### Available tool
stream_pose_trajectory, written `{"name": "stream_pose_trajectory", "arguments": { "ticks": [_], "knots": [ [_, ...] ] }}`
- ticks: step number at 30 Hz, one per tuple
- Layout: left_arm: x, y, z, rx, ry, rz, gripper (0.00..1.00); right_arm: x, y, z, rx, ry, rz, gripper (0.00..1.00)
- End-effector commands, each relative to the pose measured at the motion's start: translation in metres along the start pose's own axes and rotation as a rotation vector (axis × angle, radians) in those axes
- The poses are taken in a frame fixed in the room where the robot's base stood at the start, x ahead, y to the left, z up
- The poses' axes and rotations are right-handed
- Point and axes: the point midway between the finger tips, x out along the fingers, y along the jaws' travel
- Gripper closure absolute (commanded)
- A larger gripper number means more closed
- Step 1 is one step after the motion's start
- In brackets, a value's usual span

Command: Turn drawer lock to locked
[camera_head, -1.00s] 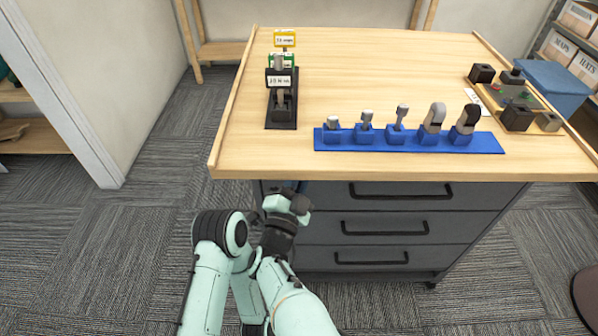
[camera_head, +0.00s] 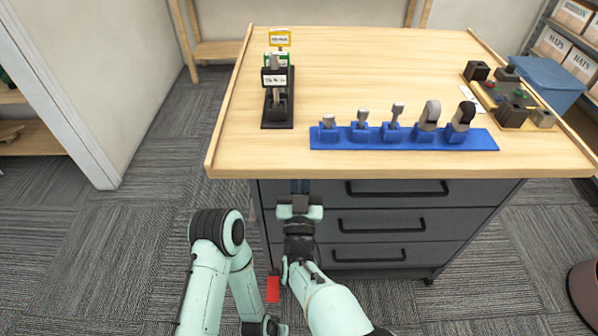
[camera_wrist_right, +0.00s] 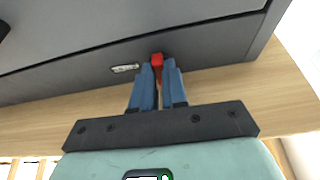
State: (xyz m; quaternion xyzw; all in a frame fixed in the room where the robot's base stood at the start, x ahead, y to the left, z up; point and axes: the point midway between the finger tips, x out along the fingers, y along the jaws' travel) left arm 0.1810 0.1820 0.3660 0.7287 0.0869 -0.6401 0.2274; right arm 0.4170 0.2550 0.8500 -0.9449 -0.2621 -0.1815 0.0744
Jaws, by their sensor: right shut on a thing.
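The grey drawer cabinet (camera_head: 385,225) stands under the wooden table top. In the right wrist view a small red piece (camera_wrist_right: 157,60), apparently the lock's turning part, sits at the dark drawer front (camera_wrist_right: 205,45). My right gripper (camera_head: 300,187) is at the upper left of the drawer fronts, just under the table edge. In the wrist view its blue fingers (camera_wrist_right: 157,72) are shut on the red piece. The fingers partly cover it, so its exact turn is hard to read. My left arm is folded low at the left; its fingers are not visible.
A small silver plate (camera_wrist_right: 126,68) is beside the red piece. The table top (camera_head: 350,75) carries a blue rack (camera_head: 405,140) of several levers and a black stand (camera_head: 277,110) with small signs. A red block (camera_head: 273,288) shows low beside my right arm.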

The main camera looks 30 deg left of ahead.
Motion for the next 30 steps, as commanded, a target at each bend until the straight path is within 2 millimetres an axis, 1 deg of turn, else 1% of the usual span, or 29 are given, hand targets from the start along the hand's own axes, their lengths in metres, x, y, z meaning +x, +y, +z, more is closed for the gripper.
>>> {"name": "stream_pose_trajectory", "arguments": {
  "ticks": [1,8,20,21,22,23,30],
  "knots": [
    [-0.0004,0.0004,-0.0005,0.001,0.002,0.001,1.00,0.0013,0.0007,-0.0024,-0.015,0.005,-0.006,1.00],
    [-0.0007,0.0008,-0.0011,0.001,0.003,0.001,1.00,0.0014,0.0012,-0.0025,-0.053,0.006,-0.021,1.00],
    [-0.0007,0.0008,-0.0011,0.001,0.004,0.001,1.00,0.0017,0.0012,-0.0030,-0.058,0.007,-0.023,1.00],
    [-0.0007,0.0008,-0.0011,0.001,0.004,0.001,1.00,0.0017,0.0011,-0.0030,-0.058,0.007,-0.023,0.78],
    [-0.0007,0.0008,-0.0010,0.001,0.003,0.001,1.00,0.0016,0.0011,-0.0029,-0.058,0.007,-0.023,0.68],
    [-0.0007,0.0007,-0.0010,0.001,0.003,0.001,1.00,0.0015,0.0010,-0.0028,-0.058,0.006,-0.023,0.62],
    [-0.0006,0.0007,-0.0009,0.001,0.003,0.001,1.00,0.0007,0.0009,-0.0014,-0.057,0.003,-0.023,0.62]
  ]
}}
